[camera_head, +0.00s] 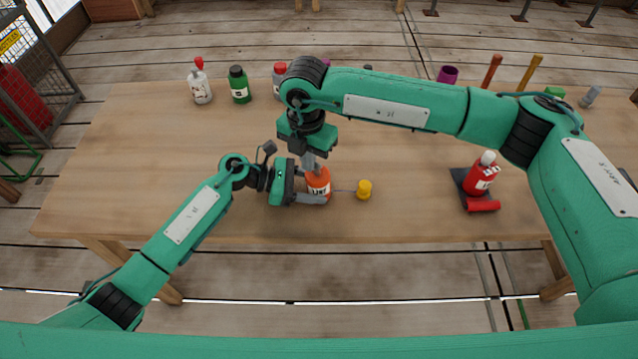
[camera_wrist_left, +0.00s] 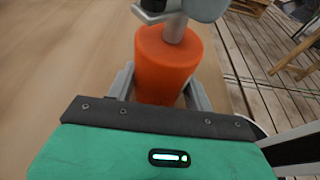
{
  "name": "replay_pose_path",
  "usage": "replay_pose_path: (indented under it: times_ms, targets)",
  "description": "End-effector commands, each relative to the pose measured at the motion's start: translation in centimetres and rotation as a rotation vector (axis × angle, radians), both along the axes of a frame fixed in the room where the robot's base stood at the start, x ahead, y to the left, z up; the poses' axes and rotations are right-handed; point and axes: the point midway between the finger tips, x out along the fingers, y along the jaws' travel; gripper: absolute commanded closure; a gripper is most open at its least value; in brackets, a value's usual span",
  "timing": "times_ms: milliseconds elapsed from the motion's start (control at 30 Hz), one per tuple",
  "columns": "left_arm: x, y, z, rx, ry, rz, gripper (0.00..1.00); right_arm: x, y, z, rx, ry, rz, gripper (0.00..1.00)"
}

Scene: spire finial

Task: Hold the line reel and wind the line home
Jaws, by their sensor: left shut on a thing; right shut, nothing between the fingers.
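The orange line reel (camera_head: 318,187) stands upright on the table near its front edge, with a pale label on its side. My left gripper (camera_head: 316,197) is shut around its body; the left wrist view also shows the orange reel (camera_wrist_left: 166,62) between the two fingers. My right gripper (camera_head: 310,163) comes down from above and is shut at the top of the reel, at or close to its crank. The exact contact is hidden. A thin bluish line runs right from the reel to a yellow weight (camera_head: 364,189), which sits on the table a short way off.
A red bottle (camera_head: 483,174) stands on a dark mat (camera_head: 458,179) at the right, with a red cylinder (camera_head: 483,205) in front. A white bottle (camera_head: 200,83), a green bottle (camera_head: 239,85) and a purple cup (camera_head: 447,74) stand along the back. The table's left side is clear.

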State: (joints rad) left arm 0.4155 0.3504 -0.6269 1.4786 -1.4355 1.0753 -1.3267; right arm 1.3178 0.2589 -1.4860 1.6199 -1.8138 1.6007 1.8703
Motion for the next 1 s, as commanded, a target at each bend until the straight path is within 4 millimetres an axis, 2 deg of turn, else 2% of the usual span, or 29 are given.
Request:
replay_pose_path:
  times_ms: [1000]
  targets:
    - [-0.1, 0.1, -0.3, 0.004, 0.003, -0.001, 0.61, 1.3, 0.2, 0.0, 0.000, -0.001, -0.001, 1.00]
